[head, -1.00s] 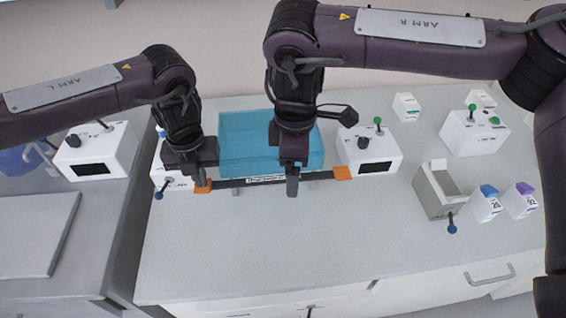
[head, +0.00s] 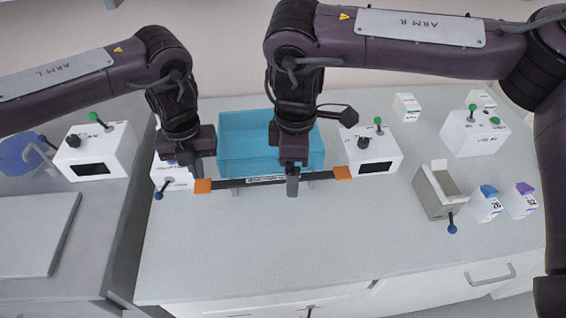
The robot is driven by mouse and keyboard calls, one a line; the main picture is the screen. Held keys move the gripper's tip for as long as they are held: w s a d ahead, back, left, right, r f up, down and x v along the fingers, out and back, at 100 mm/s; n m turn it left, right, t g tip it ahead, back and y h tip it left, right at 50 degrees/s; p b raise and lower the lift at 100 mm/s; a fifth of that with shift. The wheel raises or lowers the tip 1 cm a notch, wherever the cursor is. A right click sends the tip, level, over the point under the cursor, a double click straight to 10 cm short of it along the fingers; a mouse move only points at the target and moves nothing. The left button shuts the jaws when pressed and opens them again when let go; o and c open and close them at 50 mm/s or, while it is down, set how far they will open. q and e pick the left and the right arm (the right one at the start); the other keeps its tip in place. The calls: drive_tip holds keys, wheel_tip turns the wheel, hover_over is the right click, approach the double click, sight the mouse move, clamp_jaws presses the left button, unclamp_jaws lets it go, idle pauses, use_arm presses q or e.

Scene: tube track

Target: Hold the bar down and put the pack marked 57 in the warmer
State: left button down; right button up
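A dark bar (head: 322,177) with a white label and orange ends lies along the front of a clear blue box. My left gripper (head: 197,172) is at its left orange end (head: 203,186), just above or behind it; contact cannot be told. My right gripper (head: 293,187) points down at the bar's middle and covers part of it. Each gripper's fingers overlap, so the opening is hidden. A pack with a blue cap (head: 487,206) and one with a purple cap (head: 521,203) stand at the right; the purple one seems to read 92. No 57 is readable. The grey open-topped holder (head: 428,196) may be the warmer.
The blue box (head: 235,145) stands behind the bar. White boxes with knobs stand right of it (head: 385,150), at the far right (head: 460,135) and on the left bench (head: 110,145). A small white carton (head: 406,106) stands at the back. The front counter (head: 300,245) is clear.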

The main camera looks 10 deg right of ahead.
use_arm(q)
drive_tip(key=shift+r, duration=1)
